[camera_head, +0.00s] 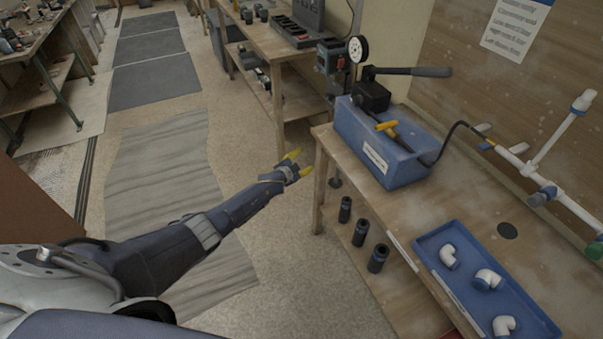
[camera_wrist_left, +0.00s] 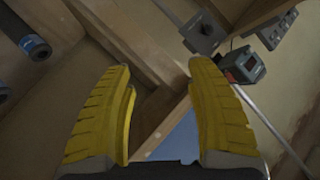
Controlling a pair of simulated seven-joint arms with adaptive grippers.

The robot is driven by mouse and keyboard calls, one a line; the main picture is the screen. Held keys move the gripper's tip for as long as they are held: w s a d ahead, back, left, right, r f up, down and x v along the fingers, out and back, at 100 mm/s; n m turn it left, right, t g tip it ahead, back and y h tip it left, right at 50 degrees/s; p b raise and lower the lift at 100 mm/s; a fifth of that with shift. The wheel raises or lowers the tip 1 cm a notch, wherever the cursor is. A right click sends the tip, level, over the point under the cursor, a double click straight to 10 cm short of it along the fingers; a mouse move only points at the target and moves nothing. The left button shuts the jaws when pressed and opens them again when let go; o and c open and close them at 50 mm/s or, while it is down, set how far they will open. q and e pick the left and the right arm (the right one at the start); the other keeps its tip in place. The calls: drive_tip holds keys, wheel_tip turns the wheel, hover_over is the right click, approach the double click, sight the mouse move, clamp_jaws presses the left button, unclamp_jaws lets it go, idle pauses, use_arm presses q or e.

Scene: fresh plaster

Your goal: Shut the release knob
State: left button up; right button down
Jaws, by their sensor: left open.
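A blue test pump tank (camera_head: 390,158) stands on the wooden bench, with a black lever (camera_head: 410,71) and a round white dial gauge (camera_head: 357,49) at its top. A yellow handle (camera_head: 386,126) on the tank looks like the release knob; how far it is turned cannot be told. My left gripper (camera_head: 300,163) has yellow fingers and is open and empty. It is left of the bench corner, apart from the pump. In the left wrist view the open fingers (camera_wrist_left: 160,68) have wooden framing behind them; the knob does not show there. My right gripper is not in view.
The bench edge and leg (camera_head: 320,190) stand between my left gripper and the pump. A blue tray (camera_head: 433,243) holds white elbow fittings. Dark sockets (camera_head: 360,232) stand on a lower shelf. A black hose (camera_head: 446,140) runs to white pipework (camera_head: 548,188).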

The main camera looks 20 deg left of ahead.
use_arm(q)
drive_tip(key=shift+g, duration=0.3)
drive_tip(key=shift+s+f, duration=0.4)
drive_tip(key=shift+f, duration=0.3)
drive_tip(key=shift+s+f, duration=0.35)
drive_tip(key=shift+f, duration=0.4)
drive_tip(key=shift+s+f, duration=0.4)
drive_tip(key=shift+f, duration=0.3)
